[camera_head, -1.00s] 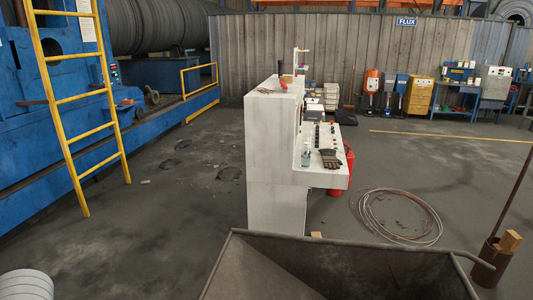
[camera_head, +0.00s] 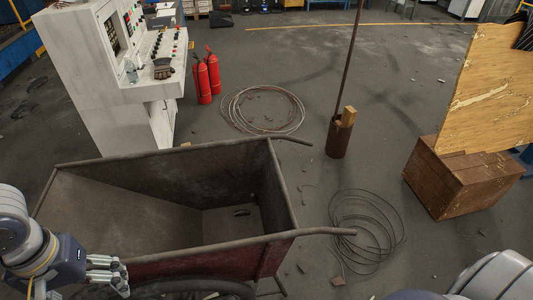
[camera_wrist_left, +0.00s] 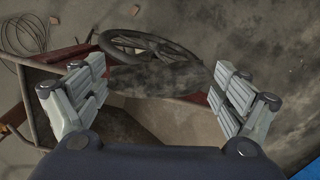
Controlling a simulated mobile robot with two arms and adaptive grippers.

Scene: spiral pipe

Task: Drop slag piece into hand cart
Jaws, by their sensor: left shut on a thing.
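The hand cart (camera_head: 225,182), a rusty dark metal tub with handles, stands in front of me in the head view. A small piece (camera_head: 241,212) lies on its floor. My left gripper (camera_head: 112,275) is at the cart's near left, outside the near rim. In the left wrist view my left gripper (camera_wrist_left: 155,85) is shut on a dark grey slag piece (camera_wrist_left: 160,79), held between its fingers. The cart's wheel (camera_wrist_left: 150,43) shows just beyond the slag piece. My right gripper is out of view; only part of my right arm shows at the lower right.
A white control console (camera_head: 95,75) and red fire extinguishers (camera_head: 203,84) stand behind the cart. Wire coils (camera_head: 263,110) lie on the floor. A rusty pipe holder (camera_head: 339,138) and a wooden crate (camera_head: 462,182) stand to the right.

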